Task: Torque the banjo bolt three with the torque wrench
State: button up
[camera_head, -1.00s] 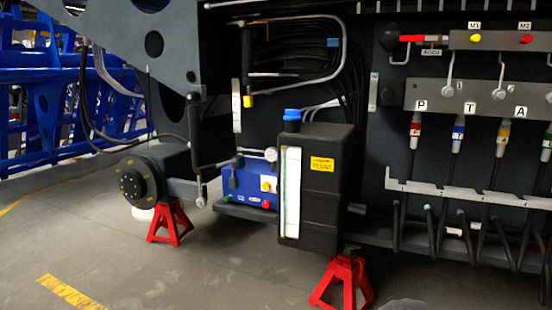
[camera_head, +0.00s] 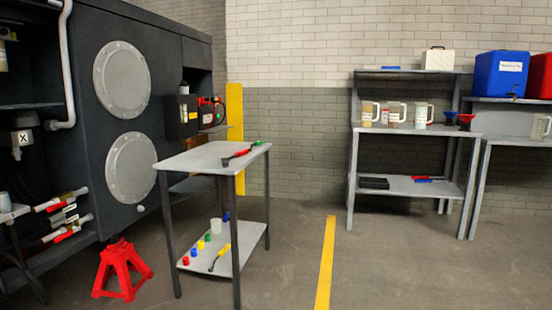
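My gripper is not in view. No banjo bolt can be made out in this view. A long tool with a red and black handle and a green part (camera_head: 236,156) lies on the top of a grey cart (camera_head: 190,161). I cannot tell whether it is the torque wrench. A yellow-handled tool (camera_head: 219,258) lies on the cart's lower shelf among small coloured caps. The dark chassis (camera_head: 150,150) stands at the left, with two round grey covers on its side.
A grey shelf unit (camera_head: 411,130) with jugs stands against the brick wall, beside a bench with a blue container (camera_head: 500,75). The floor right of the cart is clear, with a yellow line (camera_head: 326,262).

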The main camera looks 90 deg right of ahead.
aim_at(225, 160)
jog(key=z, duration=2.85)
